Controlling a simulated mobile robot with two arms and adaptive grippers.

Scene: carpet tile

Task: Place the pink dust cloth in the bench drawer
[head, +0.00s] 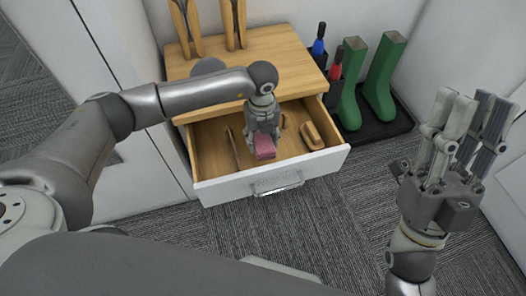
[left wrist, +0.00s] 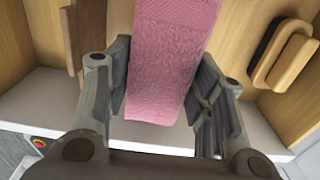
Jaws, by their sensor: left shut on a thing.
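The pink dust cloth (head: 265,147) is held in my left gripper (head: 262,135), which is shut on it. The gripper points down over the open bench drawer (head: 240,185), with the cloth inside the outline of the drawer; I cannot tell whether it touches the drawer floor. In the left wrist view the pink cloth (left wrist: 168,70) hangs between the two fingers (left wrist: 160,100). My right gripper (head: 468,140) is raised at the right, fingers upward, apart from the drawer and empty; its fingers look spread.
In the drawer lie a wooden brush (head: 313,135) at the right and a thin dark wooden item (head: 233,148) at the left. The wooden bench top (head: 290,65) is behind. Green boots (head: 382,78) stand on a black tray (head: 385,130) at right. Carpet in front is clear.

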